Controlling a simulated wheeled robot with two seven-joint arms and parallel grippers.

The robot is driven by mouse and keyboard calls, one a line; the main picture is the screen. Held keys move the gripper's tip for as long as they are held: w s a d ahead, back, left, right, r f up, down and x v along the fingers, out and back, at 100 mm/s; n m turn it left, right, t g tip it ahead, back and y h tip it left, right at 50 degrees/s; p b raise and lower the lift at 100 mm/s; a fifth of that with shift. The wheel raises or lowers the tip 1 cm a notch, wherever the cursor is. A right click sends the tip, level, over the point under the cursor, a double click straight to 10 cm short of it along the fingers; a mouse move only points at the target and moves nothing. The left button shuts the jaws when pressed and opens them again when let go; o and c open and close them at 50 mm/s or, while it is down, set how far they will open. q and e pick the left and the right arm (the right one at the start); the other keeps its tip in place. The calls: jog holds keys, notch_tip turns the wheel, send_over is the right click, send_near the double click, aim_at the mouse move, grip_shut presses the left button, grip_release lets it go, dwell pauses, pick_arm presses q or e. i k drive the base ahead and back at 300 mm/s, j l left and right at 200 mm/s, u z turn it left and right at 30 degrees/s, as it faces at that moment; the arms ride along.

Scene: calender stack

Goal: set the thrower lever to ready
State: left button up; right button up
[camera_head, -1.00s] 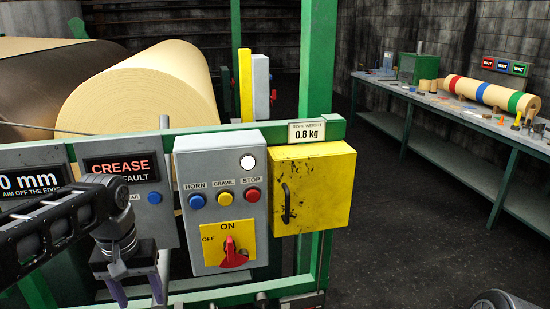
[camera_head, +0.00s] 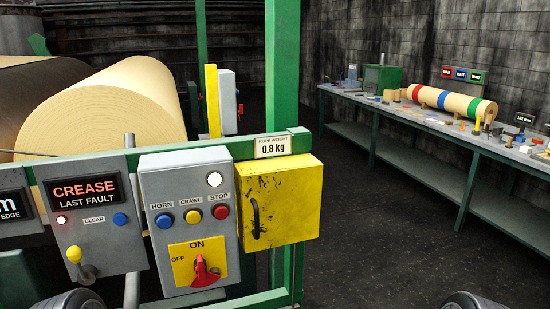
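A small lever with a yellow knob (camera_head: 73,255) sticks out low on the grey "CREASE LAST FAULT" panel (camera_head: 118,252). No label reading "thrower" or "ready" is legible, so I cannot tell if this is the thrower lever. On the grey panel to its right, a red rotary switch (camera_head: 205,272) sits on a yellow plate marked ON and OFF. Its tip points up toward ON. Neither of my grippers is in view. Dark rounded parts at the bottom left and bottom right edges look like my own arms, cut off by the frame.
A yellow box (camera_head: 285,205) with a black handle juts out right of the switch panel, under a green rail (camera_head: 215,152). A large cream roll (camera_head: 108,112) lies behind. A workbench (camera_head: 425,135) with a striped roll stands right. The floor between is clear.

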aim_at(74, 253)
jog(key=u, duration=1.3)
